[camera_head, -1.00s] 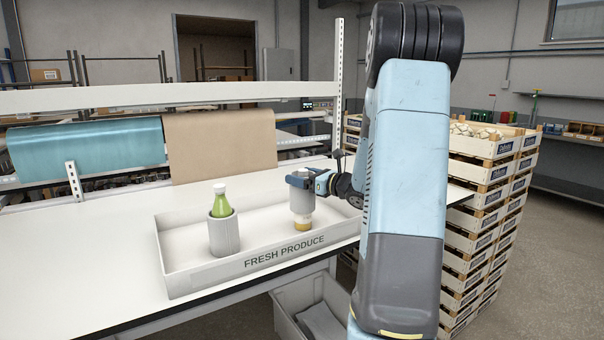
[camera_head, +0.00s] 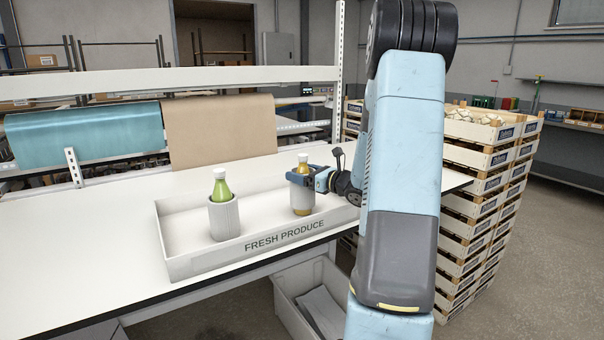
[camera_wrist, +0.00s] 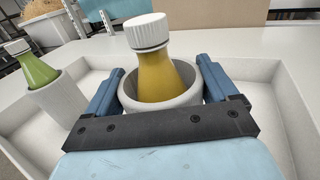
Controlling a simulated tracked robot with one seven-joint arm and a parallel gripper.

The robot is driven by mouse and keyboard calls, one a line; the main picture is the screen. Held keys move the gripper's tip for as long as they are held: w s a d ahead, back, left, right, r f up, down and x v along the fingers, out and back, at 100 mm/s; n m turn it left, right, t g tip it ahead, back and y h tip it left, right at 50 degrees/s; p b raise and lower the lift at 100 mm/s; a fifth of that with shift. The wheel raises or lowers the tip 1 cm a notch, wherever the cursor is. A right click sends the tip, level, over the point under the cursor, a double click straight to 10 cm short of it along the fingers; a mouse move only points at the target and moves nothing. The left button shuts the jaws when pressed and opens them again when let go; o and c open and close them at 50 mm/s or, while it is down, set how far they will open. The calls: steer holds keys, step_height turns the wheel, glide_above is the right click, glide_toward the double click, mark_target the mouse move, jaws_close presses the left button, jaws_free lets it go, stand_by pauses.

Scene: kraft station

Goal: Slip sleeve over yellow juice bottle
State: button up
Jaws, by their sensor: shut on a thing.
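The yellow juice bottle (camera_head: 303,161) stands upright in the right part of the white tray (camera_head: 185,267). A grey sleeve (camera_head: 301,201) is around its body. The bottle's neck and white cap stick out above the sleeve's rim, and a little yellow shows below its lower edge. My gripper (camera_head: 302,180) is shut on the sleeve, one finger on each side. In the wrist view, the bottle (camera_wrist: 160,75) rises through the sleeve's opening (camera_wrist: 190,97), between the blue fingers. The sleeve's lower part is hidden there.
A green bottle (camera_head: 221,189) stands in its own grey sleeve (camera_head: 223,219) at the tray's left. The tray has low walls and bare floor between the two bottles. A rail with teal (camera_head: 85,138) and brown (camera_head: 220,133) rolls runs behind. Stacked crates (camera_head: 480,180) stand right.

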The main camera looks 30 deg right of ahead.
steer(key=o, duration=0.4)
steer(key=shift+o, duration=0.2)
steer(key=shift+s, duration=0.1)
steer(key=v, duration=1.3)
steer(key=shift+s+d, duration=0.2)
steer(key=shift+s, duration=0.1)
